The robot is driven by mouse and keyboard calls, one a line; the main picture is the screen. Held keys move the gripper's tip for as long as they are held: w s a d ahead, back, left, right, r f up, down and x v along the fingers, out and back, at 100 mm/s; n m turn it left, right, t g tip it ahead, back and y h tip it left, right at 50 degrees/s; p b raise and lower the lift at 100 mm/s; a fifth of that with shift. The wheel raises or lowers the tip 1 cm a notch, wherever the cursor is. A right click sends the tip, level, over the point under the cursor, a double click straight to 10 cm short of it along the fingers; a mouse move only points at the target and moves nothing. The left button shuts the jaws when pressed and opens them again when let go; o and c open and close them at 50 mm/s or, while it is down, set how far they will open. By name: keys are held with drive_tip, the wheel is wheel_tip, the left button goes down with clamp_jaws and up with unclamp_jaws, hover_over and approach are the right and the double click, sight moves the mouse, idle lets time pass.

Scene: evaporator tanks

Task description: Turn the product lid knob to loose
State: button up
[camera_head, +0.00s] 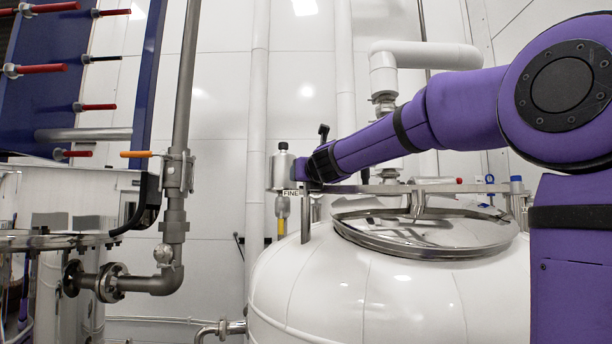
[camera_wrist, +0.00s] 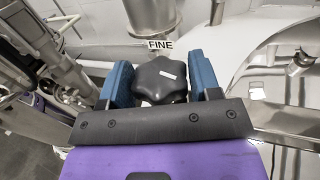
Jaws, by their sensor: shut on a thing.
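The black lobed knob (camera_wrist: 160,80), with a small white mark on its top, sits between the two blue fingers of my gripper (camera_wrist: 165,84) in the wrist view. The fingers are shut on its sides. In the head view my gripper (camera_head: 306,168) is at the left end of my purple arm, by the tank's left edge. The round metal product lid (camera_head: 425,228) lies closed on top of the white tank (camera_head: 370,290). The knob itself is hidden in the head view.
A metal canister (camera_head: 282,168) with a "FINE" label (camera_wrist: 160,44) stands right beside my gripper. A metal bar (camera_head: 400,188) crosses above the lid. A white pipe (camera_head: 425,54) bends above the tank.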

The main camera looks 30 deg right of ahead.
drive_tip(key=o, duration=0.9)
drive_tip(key=v, duration=1)
drive_tip(key=shift+s, duration=0.3)
idle(0.4)
